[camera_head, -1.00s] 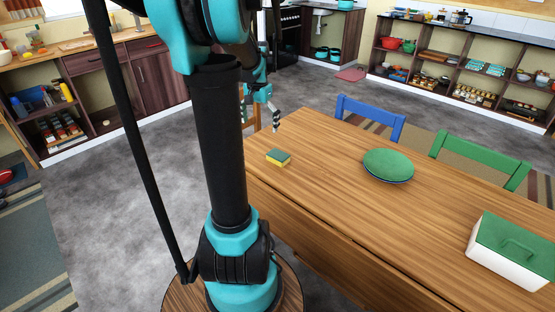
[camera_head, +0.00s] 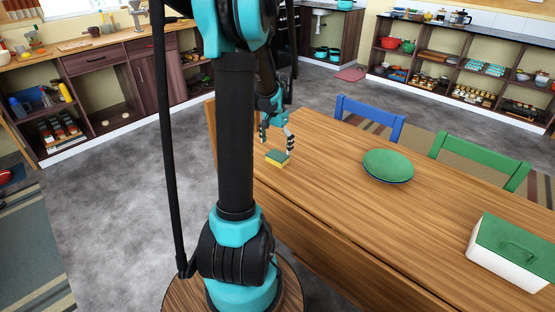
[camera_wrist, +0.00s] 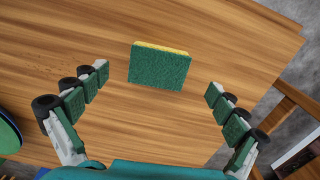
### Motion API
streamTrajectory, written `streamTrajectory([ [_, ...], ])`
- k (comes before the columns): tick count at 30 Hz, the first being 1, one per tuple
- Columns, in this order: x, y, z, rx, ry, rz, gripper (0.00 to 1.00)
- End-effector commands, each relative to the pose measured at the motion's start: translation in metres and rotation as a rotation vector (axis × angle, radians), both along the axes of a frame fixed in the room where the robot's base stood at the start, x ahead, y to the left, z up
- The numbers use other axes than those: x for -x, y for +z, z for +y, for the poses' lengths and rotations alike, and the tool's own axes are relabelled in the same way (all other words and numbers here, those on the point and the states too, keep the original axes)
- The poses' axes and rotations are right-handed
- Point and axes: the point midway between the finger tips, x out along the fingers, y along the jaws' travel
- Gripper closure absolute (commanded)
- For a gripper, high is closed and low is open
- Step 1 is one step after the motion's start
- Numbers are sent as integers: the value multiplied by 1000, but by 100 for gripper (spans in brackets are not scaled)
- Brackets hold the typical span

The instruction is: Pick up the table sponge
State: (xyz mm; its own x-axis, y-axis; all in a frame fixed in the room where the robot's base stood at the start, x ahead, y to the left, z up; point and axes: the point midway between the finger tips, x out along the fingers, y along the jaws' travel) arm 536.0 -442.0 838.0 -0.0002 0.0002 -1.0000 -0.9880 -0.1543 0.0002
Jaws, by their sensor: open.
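The sponge (camera_head: 277,158) is a small block with a green top and a yellow lower layer. It lies on the wooden table (camera_head: 330,190) near the table's left end. In the wrist view the sponge (camera_wrist: 159,66) is ahead of the fingertips, centred between them and apart from both. My gripper (camera_head: 277,144) is just above and beyond the sponge in the head view. In the wrist view my gripper (camera_wrist: 157,82) is wide open, with nothing between its fingers.
A green plate (camera_head: 388,165) and a white box with a green lid (camera_head: 512,252) stand on the table. A blue chair (camera_head: 369,117) and a green chair (camera_head: 480,158) are along its far side. The table around the sponge is clear.

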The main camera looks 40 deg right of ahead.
Motion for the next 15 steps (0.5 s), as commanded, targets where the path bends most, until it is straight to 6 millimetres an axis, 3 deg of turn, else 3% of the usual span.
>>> streamTrajectory([
  [5, 0, -10, -2, 0, 0, 0, 3],
  [15, -1, -51, -9, 0, 0, 0, 3],
])
